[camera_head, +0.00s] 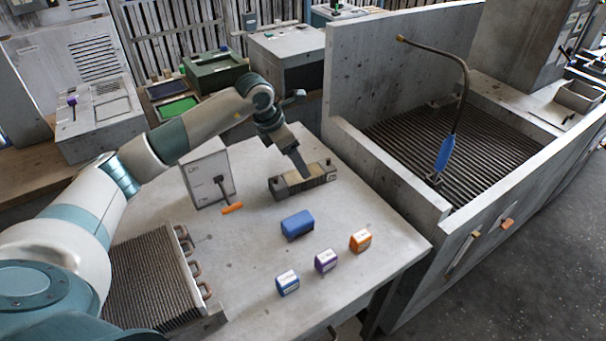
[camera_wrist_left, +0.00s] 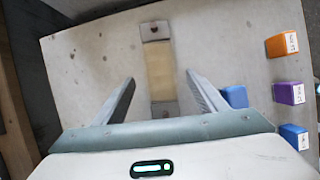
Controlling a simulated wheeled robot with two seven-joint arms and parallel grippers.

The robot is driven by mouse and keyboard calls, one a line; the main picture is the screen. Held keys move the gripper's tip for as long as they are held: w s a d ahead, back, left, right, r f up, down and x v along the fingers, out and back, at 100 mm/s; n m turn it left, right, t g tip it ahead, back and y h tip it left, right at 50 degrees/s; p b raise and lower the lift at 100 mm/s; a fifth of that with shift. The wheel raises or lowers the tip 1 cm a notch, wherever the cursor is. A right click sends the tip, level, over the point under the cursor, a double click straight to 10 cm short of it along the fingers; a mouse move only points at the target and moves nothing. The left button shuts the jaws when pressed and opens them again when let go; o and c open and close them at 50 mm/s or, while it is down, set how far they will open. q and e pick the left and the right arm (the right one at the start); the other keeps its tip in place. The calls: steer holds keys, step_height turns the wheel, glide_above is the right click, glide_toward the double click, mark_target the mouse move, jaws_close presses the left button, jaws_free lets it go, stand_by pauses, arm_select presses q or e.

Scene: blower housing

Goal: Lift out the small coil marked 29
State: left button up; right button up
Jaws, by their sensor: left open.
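A short dark grey block with a tan middle and grey ends (camera_head: 322,181) lies on the grey table, and it also shows in the wrist view (camera_wrist_left: 159,62) as an upright bar. It may be the small coil; I cannot read a 29 on it. My left gripper (camera_head: 303,174) is above this block, and its fingers hide part of it. In the wrist view the left gripper (camera_wrist_left: 160,80) is open, one finger on each side of the bar, with gaps between. I cannot tell the height. My right gripper is not in view.
A finned coil with copper bends (camera_head: 160,275) is at the table's left. A walled grated bay (camera_head: 465,140) is on the right.

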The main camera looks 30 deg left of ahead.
mark_target(299, 175)
arm_select(q)
steer(key=shift+x, duration=1.05)
steer(key=shift+w+d+f+p, duration=0.15)
steer(key=shift+f+p, duration=0.5)
steer(key=shift+p, duration=0.35)
steer(key=p+x, duration=0.1)
steer(key=x, duration=0.2)
steer(key=shift+f+p, duration=0.3)
steer(key=shift+f, duration=0.15)
steer(key=c, duration=1.4)
steer(key=shift+c, duration=0.4)
